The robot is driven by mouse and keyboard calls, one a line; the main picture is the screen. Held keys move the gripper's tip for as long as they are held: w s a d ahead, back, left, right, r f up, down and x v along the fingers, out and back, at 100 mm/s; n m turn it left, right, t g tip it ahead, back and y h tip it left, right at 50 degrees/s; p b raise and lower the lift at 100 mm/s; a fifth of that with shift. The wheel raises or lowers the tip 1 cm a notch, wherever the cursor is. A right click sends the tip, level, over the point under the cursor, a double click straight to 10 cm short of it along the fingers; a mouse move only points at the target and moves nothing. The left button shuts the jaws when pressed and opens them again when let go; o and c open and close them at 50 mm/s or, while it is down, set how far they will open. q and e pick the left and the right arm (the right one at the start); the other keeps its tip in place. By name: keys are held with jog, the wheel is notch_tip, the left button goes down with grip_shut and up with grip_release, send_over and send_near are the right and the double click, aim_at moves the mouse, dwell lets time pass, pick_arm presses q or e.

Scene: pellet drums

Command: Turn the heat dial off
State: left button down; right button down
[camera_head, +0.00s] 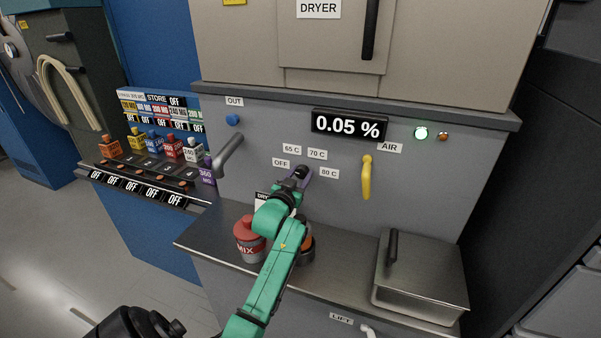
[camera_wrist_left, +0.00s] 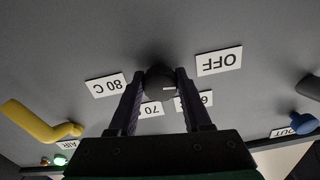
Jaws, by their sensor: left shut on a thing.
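The heat dial (camera_head: 300,171) is a dark round knob on the grey dryer panel, ringed by the labels OFF (camera_head: 281,163), 65 C (camera_head: 292,149), 70 C (camera_head: 317,154) and 80 C (camera_head: 329,173). My left gripper (camera_head: 296,181) is shut on the dial, partly covering it in the head view. The left wrist view is upside down. There the fingers (camera_wrist_left: 160,85) stand on both sides of the dial (camera_wrist_left: 160,82). A short white mark on the dial lies toward the right, roughly between OFF and 65 C; its exact setting is hard to tell. My right gripper is not in view.
A yellow handle (camera_head: 367,178) hangs right of the dial, under AIR. A grey lever (camera_head: 228,154) and blue button (camera_head: 233,120) are to the left. On the counter below are a red-lidded MIX drum (camera_head: 246,246) and a lidded metal box (camera_head: 421,280). The display (camera_head: 348,126) reads 0.05 %.

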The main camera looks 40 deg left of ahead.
pick_arm(q)
jog(key=shift+f+n, duration=0.35)
jog(key=shift+n, duration=0.45)
jog(key=shift+d+f, duration=0.1)
jog(key=shift+c, duration=1.7)
grip_release()
jog(key=shift+r, duration=0.25)
jog(key=shift+s, duration=0.1)
jog(key=b+v, duration=0.3)
jog(key=v, duration=1.1)
jog(key=shift+s+b, duration=0.25)
jog(key=shift+b, duration=0.05)
jog(key=shift+d, duration=0.1)
